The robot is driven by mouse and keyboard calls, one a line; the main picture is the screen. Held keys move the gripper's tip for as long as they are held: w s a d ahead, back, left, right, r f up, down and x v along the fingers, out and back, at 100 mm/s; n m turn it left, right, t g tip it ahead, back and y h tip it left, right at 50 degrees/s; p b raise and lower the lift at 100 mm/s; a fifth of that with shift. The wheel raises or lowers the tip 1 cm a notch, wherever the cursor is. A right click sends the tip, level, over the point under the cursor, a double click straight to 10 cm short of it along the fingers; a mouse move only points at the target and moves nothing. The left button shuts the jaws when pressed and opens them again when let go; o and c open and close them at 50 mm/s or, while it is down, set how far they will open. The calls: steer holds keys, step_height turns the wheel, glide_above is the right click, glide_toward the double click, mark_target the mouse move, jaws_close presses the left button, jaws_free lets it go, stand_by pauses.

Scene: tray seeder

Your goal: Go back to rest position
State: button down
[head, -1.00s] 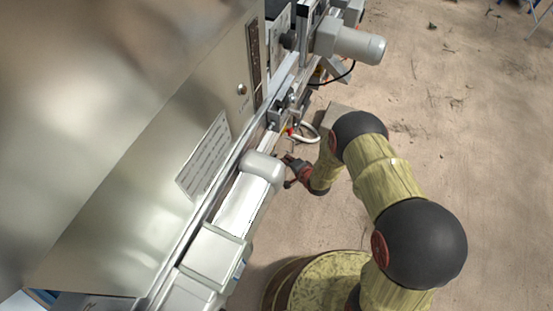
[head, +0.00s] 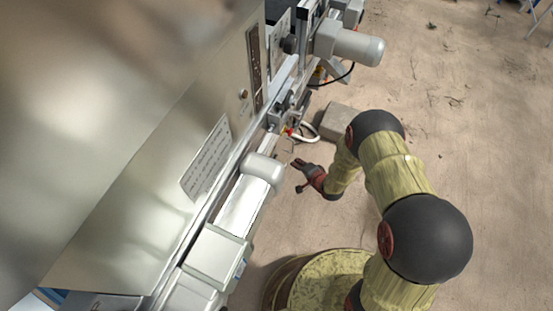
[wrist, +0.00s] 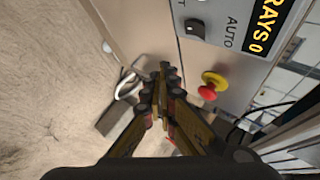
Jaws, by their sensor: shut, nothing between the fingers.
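My gripper (head: 298,164) is at the end of my yellow and black arm, over the floor just right of the tray seeder (head: 228,205). It is clear of the machine's side in the head view. In the wrist view my gripper (wrist: 163,68) has its fingers together with nothing between them. Beyond the fingertips the machine's panel (wrist: 150,25) shows a black selector knob (wrist: 195,28) marked AUTO and a red button on a yellow base (wrist: 213,84). The fingers touch neither of them as far as I can see.
A grey motor (head: 352,46) juts out from the machine at the top. A white hose loop (head: 305,132) and a grey block (head: 338,118) lie near my arm. A rounded grey housing (head: 264,170) sticks out close to my gripper. The floor (head: 480,160) on the right is open.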

stand_by(0.5)
steer(key=s+d+f+n+g+h, duration=0.35)
steer(key=s+d+f+g, duration=0.2)
steer(key=s, duration=0.35)
steer(key=s+d+r+n+g+h, duration=0.1)
steer(key=s+d+r+n+h, duration=0.15)
steer(key=d+r, duration=0.25)
steer(key=s+d+r+n+t+p, duration=0.1)
steer(key=s+r, duration=0.4)
steer(key=r, duration=1.4)
steer(key=s+d+r+n+t+p, duration=0.1)
steer(key=s+r, duration=0.4)
steer(key=r, duration=1.4)
steer(key=s+d+r+n+t+p, duration=0.1)
steer(key=s+r, duration=0.5)
steer(key=r, duration=1.4)
steer(key=shift+d+p, duration=0.35)
steer(key=shift+p, duration=0.05)
steer(key=shift+w+r, duration=0.1)
